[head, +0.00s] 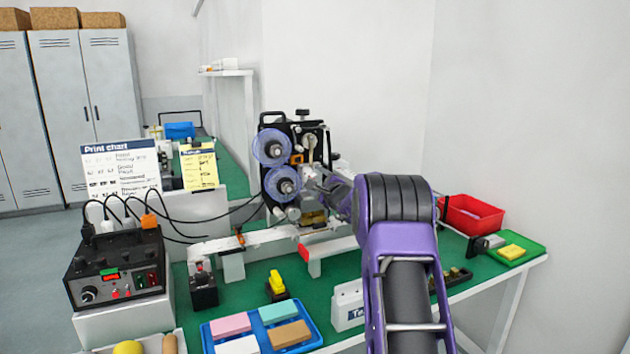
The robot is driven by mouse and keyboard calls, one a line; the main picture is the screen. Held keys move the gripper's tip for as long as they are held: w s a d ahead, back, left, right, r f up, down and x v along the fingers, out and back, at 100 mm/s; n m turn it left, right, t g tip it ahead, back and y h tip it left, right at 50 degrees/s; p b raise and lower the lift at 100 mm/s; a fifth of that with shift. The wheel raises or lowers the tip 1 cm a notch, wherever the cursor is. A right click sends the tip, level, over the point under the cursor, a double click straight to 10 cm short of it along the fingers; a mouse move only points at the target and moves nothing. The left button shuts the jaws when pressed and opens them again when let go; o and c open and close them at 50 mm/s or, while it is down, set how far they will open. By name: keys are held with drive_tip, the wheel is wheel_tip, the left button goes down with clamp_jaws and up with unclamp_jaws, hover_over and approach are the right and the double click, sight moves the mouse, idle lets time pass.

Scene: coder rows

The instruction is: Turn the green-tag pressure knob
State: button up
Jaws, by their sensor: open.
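The coder machine (302,130), a black upright unit with two clear blue reels (271,146), stands on the green bench in the middle of the head view. A dark knob (302,113) sticks up from its top, and an orange tag shows on its front. I cannot make out a green tag on the machine; the pressure knob may be hidden behind my arm or too small to tell. My purple arm reaches in from the lower right. My gripper (314,182) is open, close in front of the machine's lower right part; I cannot tell whether it touches anything.
A control box (120,268) with cables stands at left. A blue tray (262,332) with coloured blocks, a white label holder (348,304) and a black-and-yellow item (277,286) are in front. A red bin (470,215) and green tray (513,250) are at right.

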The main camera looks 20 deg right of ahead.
drive_tip(key=s, duration=1.7)
drive_tip(key=shift+s+d, duration=0.25)
drive_tip(key=shift+d, duration=0.05)
